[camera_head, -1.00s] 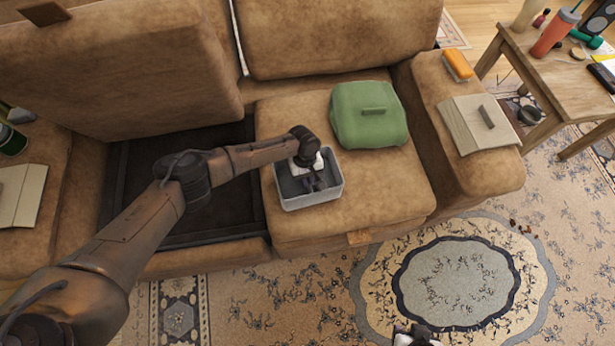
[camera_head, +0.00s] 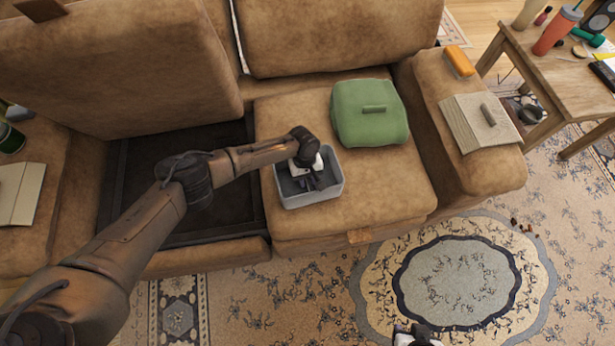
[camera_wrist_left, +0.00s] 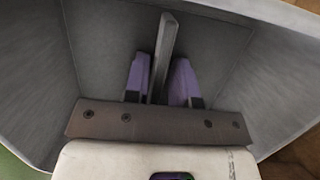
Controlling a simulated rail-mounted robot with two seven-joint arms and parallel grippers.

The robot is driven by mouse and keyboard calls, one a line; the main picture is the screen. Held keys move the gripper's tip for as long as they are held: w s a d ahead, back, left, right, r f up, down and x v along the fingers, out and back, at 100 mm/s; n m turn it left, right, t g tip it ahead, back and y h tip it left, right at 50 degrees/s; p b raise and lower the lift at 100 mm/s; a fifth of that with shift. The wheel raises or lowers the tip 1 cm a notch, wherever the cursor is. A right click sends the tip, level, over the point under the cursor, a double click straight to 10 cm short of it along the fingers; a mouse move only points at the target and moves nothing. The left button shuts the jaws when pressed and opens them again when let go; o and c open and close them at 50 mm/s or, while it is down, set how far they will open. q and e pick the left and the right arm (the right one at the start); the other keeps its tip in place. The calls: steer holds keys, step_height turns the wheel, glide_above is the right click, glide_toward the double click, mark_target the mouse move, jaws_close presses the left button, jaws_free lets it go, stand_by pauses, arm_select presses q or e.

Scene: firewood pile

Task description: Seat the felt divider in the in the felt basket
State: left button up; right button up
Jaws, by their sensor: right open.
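The grey felt basket (camera_head: 318,197) stands on the right seat cushion of the sofa. My left gripper (camera_head: 317,184) points down into it. In the left wrist view the felt divider (camera_wrist_left: 166,48) is a thin grey upright panel inside the basket (camera_wrist_left: 88,45). The purple fingers of my left gripper (camera_wrist_left: 160,80) stand on either side of it, with narrow gaps showing beside the panel. The divider's lower edge is hidden. My right gripper (camera_head: 415,335) shows only partly at the bottom edge of the head view, away from the basket.
A green rounded bag (camera_head: 370,125) lies behind and right of the basket. An open dark storage bay (camera_head: 225,215) lies left of it. A beige mat (camera_head: 465,120) and an orange object (camera_head: 459,62) lie on the right armrest. A wooden table (camera_head: 560,85) stands beyond.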

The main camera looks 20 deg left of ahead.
arm_select(q)
steer(key=shift+o, duration=1.3)
steer(key=shift+r, duration=0.1)
steer(key=shift+w, duration=0.1)
steer(key=p+v, duration=0.6)
steer(key=v, duration=0.8)
